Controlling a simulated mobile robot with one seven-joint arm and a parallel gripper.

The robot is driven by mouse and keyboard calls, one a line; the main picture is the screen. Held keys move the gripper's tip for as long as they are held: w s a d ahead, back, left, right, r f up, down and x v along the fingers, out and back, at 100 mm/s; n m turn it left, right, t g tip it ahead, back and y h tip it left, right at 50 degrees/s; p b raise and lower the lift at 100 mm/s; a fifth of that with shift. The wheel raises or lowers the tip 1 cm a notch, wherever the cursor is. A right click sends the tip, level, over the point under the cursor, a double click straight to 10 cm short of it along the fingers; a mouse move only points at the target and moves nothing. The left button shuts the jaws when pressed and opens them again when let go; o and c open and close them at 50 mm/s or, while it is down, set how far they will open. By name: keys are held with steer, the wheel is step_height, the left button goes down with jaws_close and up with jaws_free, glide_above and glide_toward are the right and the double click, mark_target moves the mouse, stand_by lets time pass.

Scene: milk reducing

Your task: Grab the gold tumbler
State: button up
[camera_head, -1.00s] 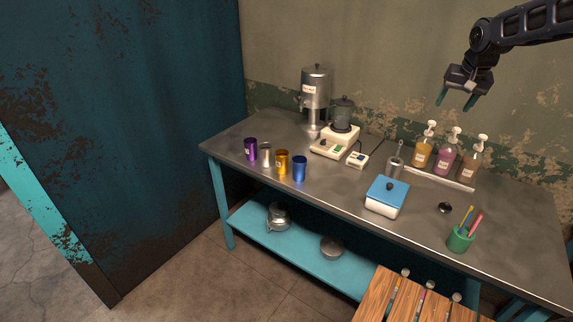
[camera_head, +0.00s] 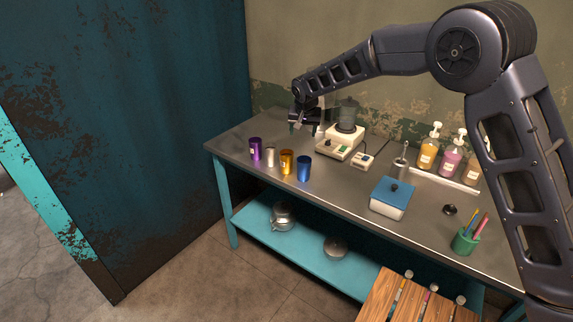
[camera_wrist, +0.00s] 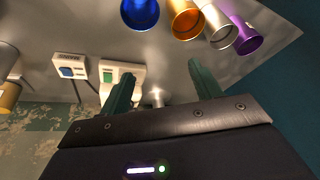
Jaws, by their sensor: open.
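The gold tumbler (camera_head: 286,162) stands upright on the metal table between a silver tumbler (camera_head: 270,157) and a blue tumbler (camera_head: 303,169). A purple tumbler (camera_head: 255,149) is at the left end of this row. In the wrist view the gold tumbler (camera_wrist: 184,22) shows at the top, with the blue one (camera_wrist: 140,12) to its left and the silver and purple ones to its right. My gripper (camera_head: 305,130) is above the back of the table, behind the row and apart from it. Its green fingers (camera_wrist: 163,80) are spread with nothing held between them.
A white appliance with a dark jar (camera_head: 345,120) stands right of my gripper, and a metal dispenser is partly hidden behind my arm. The table front before the tumblers is clear.

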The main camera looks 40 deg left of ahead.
glide_toward(286, 155)
steer(key=shift+s+d+f+x, duration=0.1)
steer(key=shift+s+d+x, duration=0.1)
steer(key=shift+x, duration=1.15)
steer(key=shift+s+d+f+x, duration=0.1)
steer(key=shift+s+d+x, duration=0.1)
steer(key=shift+x, duration=1.1)
steer(key=shift+s+d+f+x, duration=0.15)
steer(key=shift+s+x, duration=0.05)
steer(key=shift+x, duration=1.15)
steer(key=c, duration=0.7)
steer(key=shift+c, duration=0.2)
steer(key=shift+r, duration=0.15)
